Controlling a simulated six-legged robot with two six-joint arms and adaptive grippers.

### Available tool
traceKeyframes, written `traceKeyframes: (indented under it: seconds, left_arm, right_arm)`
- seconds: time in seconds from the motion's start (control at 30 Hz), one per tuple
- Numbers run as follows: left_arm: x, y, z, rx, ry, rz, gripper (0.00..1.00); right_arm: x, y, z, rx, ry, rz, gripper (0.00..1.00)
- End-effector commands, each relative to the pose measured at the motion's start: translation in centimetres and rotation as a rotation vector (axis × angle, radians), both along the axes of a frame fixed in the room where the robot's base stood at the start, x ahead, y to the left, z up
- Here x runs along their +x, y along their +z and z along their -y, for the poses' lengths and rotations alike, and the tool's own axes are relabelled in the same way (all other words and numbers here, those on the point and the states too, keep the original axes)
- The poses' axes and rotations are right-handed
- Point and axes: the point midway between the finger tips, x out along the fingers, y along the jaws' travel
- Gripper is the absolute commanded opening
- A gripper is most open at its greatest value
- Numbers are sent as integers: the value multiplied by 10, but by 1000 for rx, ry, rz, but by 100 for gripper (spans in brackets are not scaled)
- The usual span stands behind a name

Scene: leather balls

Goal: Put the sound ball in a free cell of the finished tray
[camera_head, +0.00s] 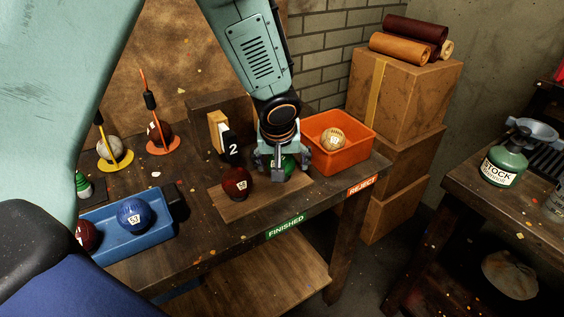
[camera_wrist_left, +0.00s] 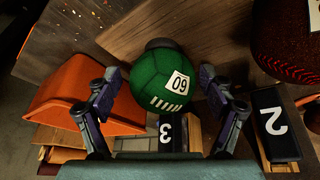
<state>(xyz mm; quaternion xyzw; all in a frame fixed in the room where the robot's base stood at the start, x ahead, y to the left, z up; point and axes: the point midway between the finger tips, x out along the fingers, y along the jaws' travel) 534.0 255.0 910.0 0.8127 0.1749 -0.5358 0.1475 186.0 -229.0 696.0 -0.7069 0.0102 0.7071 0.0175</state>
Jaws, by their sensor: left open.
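A green ball (camera_wrist_left: 168,78) with a white number label sits on the wooden board (camera_head: 225,207) above the green FINISHED label. My left gripper (camera_head: 283,172) is over this ball, pointing down. Its two fingers are open, one on each side of the ball in the left wrist view, with gaps visible. In the head view the gripper mostly hides the green ball. A dark red ball (camera_head: 237,183) stands on the same board, left of the gripper. My right gripper is not in view.
An orange bin (camera_head: 358,150) marked REJECT holds a cream ball (camera_head: 333,139) close right of the gripper. Number blocks 2 (camera_head: 231,149) and 3 (camera_wrist_left: 166,133) stand behind the board. A blue tray (camera_head: 165,218) at left holds a blue ball (camera_head: 134,216) and a dark red one.

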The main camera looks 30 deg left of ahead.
Motion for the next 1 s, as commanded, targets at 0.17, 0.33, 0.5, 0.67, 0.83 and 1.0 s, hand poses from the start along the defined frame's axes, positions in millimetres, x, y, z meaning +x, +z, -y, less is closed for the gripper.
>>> traceKeyframes:
  seconds: [0.17,0.33,0.5,0.67,0.83,1.0]
  left_arm:
    - [0,0,0,0,0,0,82]
    - [0,4,0,0,0,0,82]
    - [-10,34,4,0,1,3,82]
    - [-23,67,8,1,1,3,82]
    - [-34,95,12,0,0,2,82]
    - [-41,110,14,1,0,2,82]
  right_arm:
    - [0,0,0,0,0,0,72]
    - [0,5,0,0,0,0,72]
    - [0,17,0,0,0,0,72]
    - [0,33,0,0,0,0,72]
    - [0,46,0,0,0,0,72]
    - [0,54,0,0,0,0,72]
